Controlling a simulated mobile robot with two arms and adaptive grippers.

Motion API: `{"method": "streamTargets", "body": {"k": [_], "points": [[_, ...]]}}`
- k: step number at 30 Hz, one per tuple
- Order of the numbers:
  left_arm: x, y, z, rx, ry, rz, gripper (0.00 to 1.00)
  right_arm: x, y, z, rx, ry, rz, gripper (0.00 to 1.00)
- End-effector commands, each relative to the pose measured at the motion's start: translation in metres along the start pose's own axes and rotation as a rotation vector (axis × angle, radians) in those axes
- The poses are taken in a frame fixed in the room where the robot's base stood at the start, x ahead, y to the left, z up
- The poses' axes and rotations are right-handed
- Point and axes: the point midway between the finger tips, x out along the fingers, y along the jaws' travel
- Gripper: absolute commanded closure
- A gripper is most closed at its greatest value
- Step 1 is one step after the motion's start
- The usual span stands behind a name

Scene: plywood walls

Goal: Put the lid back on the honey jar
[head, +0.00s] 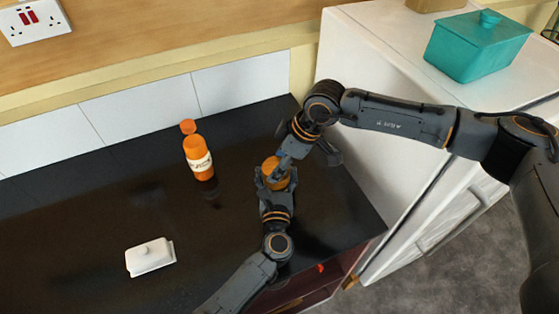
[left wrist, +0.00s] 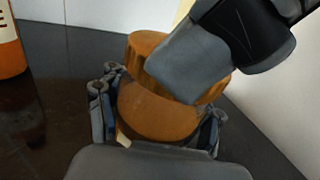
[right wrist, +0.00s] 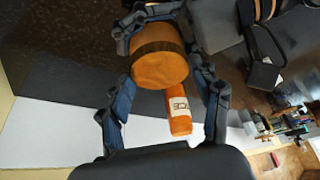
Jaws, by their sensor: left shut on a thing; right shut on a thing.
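The honey jar (head: 279,182) is a small amber jar above the right part of the black counter. My left gripper (left wrist: 158,125) is shut around its body, with a finger on either side in the left wrist view. The orange-brown lid (left wrist: 146,46) is at the jar's top in that view; it also shows in the right wrist view (right wrist: 160,70). My right gripper (right wrist: 162,85) is shut on the lid from above. A dark band shows between lid and jar; I cannot tell whether the lid is seated. One right finger hides part of the lid.
An orange juice bottle (head: 195,146) with a white label stands left of the jar. A white butter dish (head: 150,257) sits at the front left. A white cabinet (head: 375,85) bearing a teal box (head: 470,50) borders the counter's right side. The counter between them is clear.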

Motion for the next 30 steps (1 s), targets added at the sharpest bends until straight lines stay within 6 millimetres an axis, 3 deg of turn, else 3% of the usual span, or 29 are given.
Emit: {"method": "streamTargets", "body": {"k": [5, 6, 9, 20, 30], "points": [[0.0, 0.001, 0.0, -0.002, 0.0, 0.002, 1.0, -0.001, 0.001, 0.0, -0.001, 0.001, 0.0, 0.5], [0.0, 0.001, 0.0, -0.002, 0.0, 0.002, 1.0, -0.001, 0.001, -0.001, -0.001, 0.001, 0.0, 0.28], [0.0, 0.001, 0.0, -0.001, 0.0, 0.001, 1.0, -0.001, 0.001, -0.001, -0.001, 0.001, 0.0, 0.14], [0.0, 0.0, 0.0, -0.001, 0.0, 0.001, 1.0, -0.003, 0.0, -0.002, -0.002, 0.001, -0.001, 0.14], [0.0, 0.0, 0.0, -0.001, -0.001, 0.001, 1.0, -0.039, 0.001, -0.017, -0.002, 0.002, 0.0, 0.14]]}}
